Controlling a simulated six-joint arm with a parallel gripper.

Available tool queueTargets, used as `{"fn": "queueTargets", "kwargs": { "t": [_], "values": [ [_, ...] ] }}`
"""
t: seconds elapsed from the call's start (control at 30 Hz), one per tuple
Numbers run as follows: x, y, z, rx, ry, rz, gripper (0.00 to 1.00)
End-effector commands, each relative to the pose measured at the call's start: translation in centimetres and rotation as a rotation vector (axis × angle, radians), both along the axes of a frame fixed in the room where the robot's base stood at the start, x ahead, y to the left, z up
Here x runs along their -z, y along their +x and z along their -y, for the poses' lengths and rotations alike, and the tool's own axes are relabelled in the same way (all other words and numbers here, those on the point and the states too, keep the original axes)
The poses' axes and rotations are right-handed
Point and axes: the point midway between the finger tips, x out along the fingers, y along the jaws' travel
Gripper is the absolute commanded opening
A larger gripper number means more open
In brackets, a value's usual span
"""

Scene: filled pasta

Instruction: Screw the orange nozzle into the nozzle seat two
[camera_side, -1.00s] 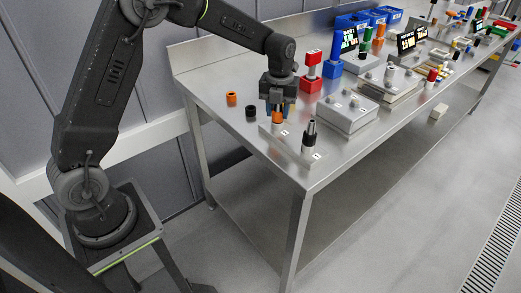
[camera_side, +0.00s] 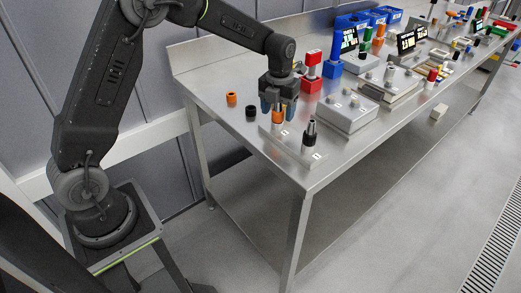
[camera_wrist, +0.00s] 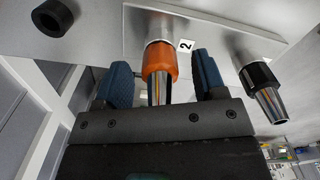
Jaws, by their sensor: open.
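The orange nozzle (camera_wrist: 160,62) with its metal tip sits on the seat labelled 2 (camera_wrist: 187,45), lined up with it in the wrist view. In the side view the orange nozzle (camera_side: 278,116) stands upright at that seat, partly hidden by my gripper. My gripper (camera_wrist: 163,85) is open around the nozzle, with a blue-padded finger on each side and a visible gap at both. In the side view my gripper (camera_side: 279,104) points down over the seat plate (camera_side: 298,150). How far the nozzle is threaded in cannot be told.
A black-collared nozzle (camera_side: 309,134) stands on the neighbouring seat, close beside my gripper. A loose orange ring (camera_side: 231,98) and a black ring (camera_side: 251,112) lie to the left on the table (camera_side: 215,85). A grey box (camera_side: 345,115) and a red block (camera_side: 307,84) stand behind.

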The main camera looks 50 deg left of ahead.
Motion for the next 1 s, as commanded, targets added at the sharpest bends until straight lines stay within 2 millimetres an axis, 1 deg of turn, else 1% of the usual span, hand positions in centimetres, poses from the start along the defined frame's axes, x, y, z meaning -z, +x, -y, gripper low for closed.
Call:
{"fn": "queueTargets", "kwargs": {
  "t": [0.07, 0.17, 0.7, 0.8, 1.0],
  "values": [
    [0.01, -0.01, 0.0, -0.008, 0.0, 0.0, 0.64],
    [0.01, -0.01, 0.0, -0.079, 0.0, 0.0, 0.64],
    [0.0, 0.0, 0.0, -0.855, 0.0, 0.0, 0.64],
    [0.0, 0.0, 0.0, -0.953, 0.0, 0.0, 0.64],
    [0.0, 0.0, 0.0, -1.052, 0.0, 0.0, 0.64]
  ]
}}
